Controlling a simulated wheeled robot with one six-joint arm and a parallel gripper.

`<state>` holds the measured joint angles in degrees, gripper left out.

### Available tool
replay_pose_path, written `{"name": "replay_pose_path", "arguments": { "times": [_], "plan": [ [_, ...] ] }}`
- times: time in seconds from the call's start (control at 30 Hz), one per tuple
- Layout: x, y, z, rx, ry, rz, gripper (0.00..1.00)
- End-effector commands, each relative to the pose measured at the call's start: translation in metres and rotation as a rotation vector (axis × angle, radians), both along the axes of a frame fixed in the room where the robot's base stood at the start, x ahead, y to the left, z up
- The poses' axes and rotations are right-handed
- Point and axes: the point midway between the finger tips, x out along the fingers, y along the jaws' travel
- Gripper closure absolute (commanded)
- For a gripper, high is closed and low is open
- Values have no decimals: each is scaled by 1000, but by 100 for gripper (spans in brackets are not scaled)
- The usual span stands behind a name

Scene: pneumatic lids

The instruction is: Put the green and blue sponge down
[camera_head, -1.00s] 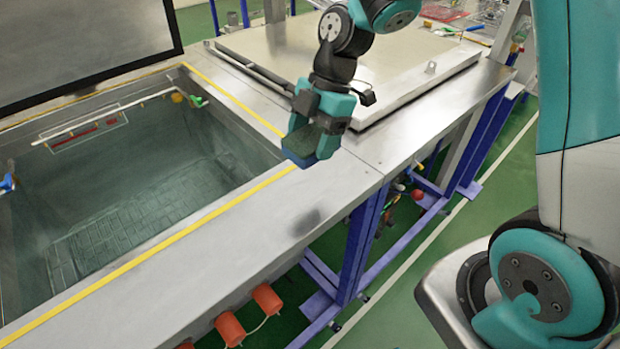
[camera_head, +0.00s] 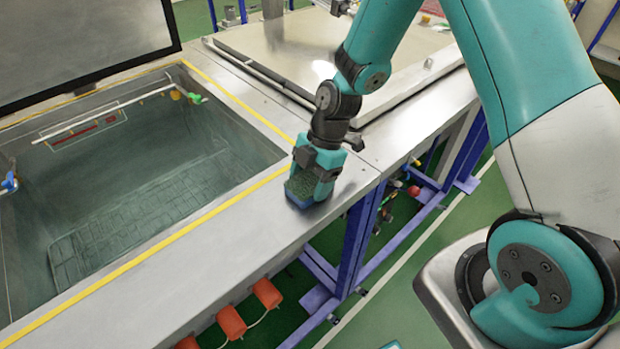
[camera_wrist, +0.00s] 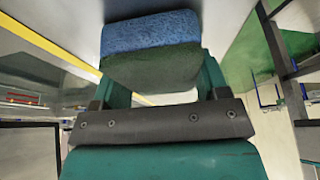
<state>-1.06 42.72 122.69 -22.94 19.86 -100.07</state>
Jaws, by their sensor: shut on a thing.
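The green and blue sponge (camera_head: 301,189) is between the fingers of my gripper (camera_head: 318,178), dark green on top and blue below. It is at the steel rim (camera_head: 215,222) in front of the open tank, right of the yellow line. Its blue underside is at or very close to the metal; I cannot tell whether it touches. In the wrist view the sponge (camera_wrist: 150,48) shows its blue and green halves, with my gripper (camera_wrist: 160,85) shut on its sides.
The open tank (camera_head: 130,190) lies to the left, edged by a yellow line. A closed steel lid (camera_head: 300,50) is behind. The rim's right edge drops to blue supports (camera_head: 358,245) and a green floor. Orange-red cylinders (camera_head: 231,322) hang below the front edge. Bare metal lies in front.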

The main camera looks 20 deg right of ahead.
Motion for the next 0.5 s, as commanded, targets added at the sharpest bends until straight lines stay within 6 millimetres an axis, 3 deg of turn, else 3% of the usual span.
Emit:
{"name": "replay_pose_path", "arguments": {
  "times": [0.07,0.1,0.2,0.5],
  "plan": [
    [0,0,-4,0,0,0,51],
    [0,0,-2,0,0,0,25],
    [0,0,-2,0,1,0,7],
    [0,0,0,0,1,0,7]
  ]
}}
